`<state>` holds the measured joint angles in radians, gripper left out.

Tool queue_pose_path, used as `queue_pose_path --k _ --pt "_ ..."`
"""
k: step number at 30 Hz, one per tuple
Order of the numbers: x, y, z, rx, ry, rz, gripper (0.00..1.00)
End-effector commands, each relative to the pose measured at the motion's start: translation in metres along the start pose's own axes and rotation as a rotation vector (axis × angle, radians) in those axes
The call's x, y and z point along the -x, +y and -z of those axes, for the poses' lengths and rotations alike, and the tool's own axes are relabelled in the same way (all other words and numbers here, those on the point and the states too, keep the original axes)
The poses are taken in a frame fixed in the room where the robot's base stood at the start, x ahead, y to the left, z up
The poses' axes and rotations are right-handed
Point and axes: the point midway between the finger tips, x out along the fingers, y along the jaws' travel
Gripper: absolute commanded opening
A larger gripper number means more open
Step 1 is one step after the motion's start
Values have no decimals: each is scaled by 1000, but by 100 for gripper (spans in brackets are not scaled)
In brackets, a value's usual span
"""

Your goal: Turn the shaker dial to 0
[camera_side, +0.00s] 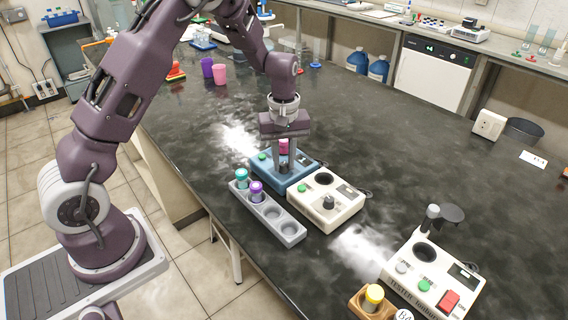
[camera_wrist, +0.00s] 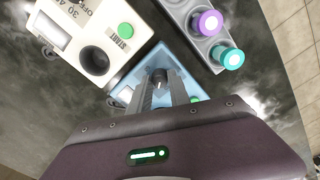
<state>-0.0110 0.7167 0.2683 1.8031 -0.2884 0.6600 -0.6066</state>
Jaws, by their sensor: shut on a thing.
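My gripper (camera_side: 285,166) is pointed down over the blue bench device (camera_side: 265,173), which appears to be the shaker. In the wrist view its two fingers (camera_wrist: 160,86) are closed around a dark round dial (camera_wrist: 158,76) on that blue device (camera_wrist: 181,66). The dial's pointer and scale are hidden by the fingers, so I cannot tell its setting. A green button (camera_side: 262,156) sits on the blue device left of my fingers. A pink-capped vial (camera_side: 284,146) shows at the blue device, partly behind my fingers.
A white device (camera_side: 326,215) with a dark well and its own dial (camera_side: 328,202) stands close on the right. A grey rack (camera_side: 285,232) with teal-capped (camera_side: 242,176) and purple-capped (camera_side: 256,189) vials lies in front. Another white device (camera_side: 420,290) stands at front right.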

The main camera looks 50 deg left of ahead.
Motion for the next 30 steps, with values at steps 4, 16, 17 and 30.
queue_pose_path --k 4,16,17,30 --pt "0 0 1 -1 1 -1 5" --pt "0 0 0 684 2 -1 0" --pt "0 0 0 698 1 -1 0" --pt "0 0 0 698 1 -1 58"
